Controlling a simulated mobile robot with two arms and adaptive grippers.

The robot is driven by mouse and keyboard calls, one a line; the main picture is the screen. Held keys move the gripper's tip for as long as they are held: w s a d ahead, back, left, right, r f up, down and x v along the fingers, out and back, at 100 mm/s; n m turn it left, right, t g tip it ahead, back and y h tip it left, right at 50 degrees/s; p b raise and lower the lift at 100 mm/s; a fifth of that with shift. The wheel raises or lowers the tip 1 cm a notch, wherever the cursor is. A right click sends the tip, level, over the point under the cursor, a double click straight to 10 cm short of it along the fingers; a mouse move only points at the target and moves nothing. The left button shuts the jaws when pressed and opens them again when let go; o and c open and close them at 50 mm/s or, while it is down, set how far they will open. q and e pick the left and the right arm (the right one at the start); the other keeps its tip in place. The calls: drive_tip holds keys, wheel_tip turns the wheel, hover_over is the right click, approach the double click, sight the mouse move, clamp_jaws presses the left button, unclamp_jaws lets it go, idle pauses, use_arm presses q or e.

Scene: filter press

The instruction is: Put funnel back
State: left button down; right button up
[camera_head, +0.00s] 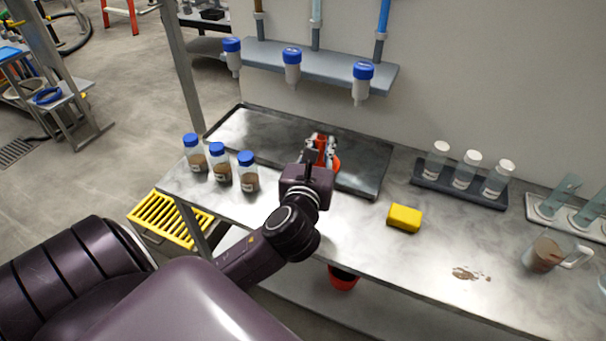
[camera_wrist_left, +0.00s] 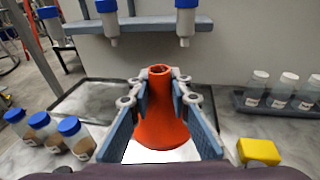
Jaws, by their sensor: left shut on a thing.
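The red-orange funnel (camera_head: 333,162) is at the front edge of the dark metal tray, partly hidden by my gripper in the head view. In the left wrist view the funnel (camera_wrist_left: 161,125) stands upright with its narrow end up and its wide end down. My left gripper (camera_head: 320,146) is shut on it, with the grey-blue fingers on both sides of it in the left wrist view (camera_wrist_left: 160,95). I cannot tell whether its rim touches the surface below. My right gripper is in neither view.
The dark tray (camera_head: 262,133) lies at the back under a shelf (camera_head: 325,69) with blue-capped bottles. Three blue-capped jars (camera_head: 221,170) stand left.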

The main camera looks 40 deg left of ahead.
use_arm(q)
drive_tip(key=shift+s+f, duration=0.25)
drive_tip(key=f+b, duration=0.1)
drive_tip(key=f, duration=0.8)
drive_tip(key=f+b, duration=0.2)
drive_tip(key=f, duration=0.8)
drive_tip(key=shift+w, duration=0.2)
drive_tip(key=shift+f+b, duration=0.25)
drive_tip(key=shift+b, duration=0.05)
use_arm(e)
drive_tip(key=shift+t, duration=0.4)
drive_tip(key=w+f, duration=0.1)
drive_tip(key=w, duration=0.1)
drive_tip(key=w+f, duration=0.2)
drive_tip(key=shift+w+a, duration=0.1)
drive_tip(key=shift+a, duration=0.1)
use_arm(q)
drive_tip(key=shift+f, duration=0.1)
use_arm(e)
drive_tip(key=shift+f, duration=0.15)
